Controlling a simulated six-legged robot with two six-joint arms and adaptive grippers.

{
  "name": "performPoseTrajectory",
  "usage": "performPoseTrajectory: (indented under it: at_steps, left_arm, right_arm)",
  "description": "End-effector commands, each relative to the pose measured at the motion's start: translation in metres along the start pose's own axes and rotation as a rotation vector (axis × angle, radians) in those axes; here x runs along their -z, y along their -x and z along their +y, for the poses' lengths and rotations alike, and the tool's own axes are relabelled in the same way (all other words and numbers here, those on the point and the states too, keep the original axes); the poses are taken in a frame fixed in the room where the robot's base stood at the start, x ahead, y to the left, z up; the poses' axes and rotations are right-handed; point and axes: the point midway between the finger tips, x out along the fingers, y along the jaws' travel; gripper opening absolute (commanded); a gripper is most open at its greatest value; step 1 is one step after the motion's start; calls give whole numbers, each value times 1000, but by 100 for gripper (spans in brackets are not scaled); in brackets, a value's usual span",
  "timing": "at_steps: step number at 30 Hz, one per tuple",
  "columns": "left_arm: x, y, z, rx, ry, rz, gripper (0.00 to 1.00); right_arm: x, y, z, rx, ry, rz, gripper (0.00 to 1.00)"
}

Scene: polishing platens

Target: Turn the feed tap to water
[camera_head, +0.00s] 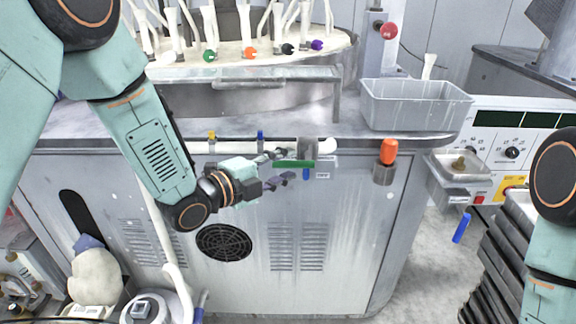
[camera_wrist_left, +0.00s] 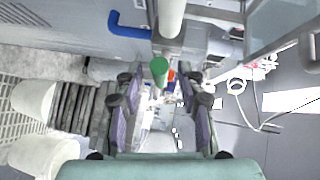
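The feed tap appears to be the valve on the white pipe at the machine's front edge. Its green handle (camera_head: 294,164) lies level, pointing left, beside a grey block (camera_head: 307,150). A short blue piece (camera_head: 306,174) hangs just below it. My left gripper (camera_head: 282,166) is open at the handle's left end, one finger above and one below. In the left wrist view the round end of the green handle (camera_wrist_left: 159,70) shows between the spread fingers (camera_wrist_left: 155,90); contact cannot be told. My right gripper is out of view.
A grey bin (camera_head: 415,104) stands on the machine top. Yellow (camera_head: 211,135) and blue (camera_head: 260,135) small levers sit on the pipe to the left. An orange-capped part (camera_head: 388,152) is to the right. A blue bent bar (camera_wrist_left: 130,24) shows in the wrist view.

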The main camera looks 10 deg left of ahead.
Motion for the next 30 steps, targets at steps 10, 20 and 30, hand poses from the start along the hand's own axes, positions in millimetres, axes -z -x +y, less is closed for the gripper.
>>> performPoseTrajectory:
  at_steps: [10, 20, 30]
  left_arm:
    - [0, -16, 0, 1, 2, 0, 38]
    - [0, -16, 0, 1, 2, 0, 23]
    - [0, -15, 0, 1, 2, 0, 0]
  right_arm:
    - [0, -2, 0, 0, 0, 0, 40]
    - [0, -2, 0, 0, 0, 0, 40]
    - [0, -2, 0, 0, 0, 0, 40]
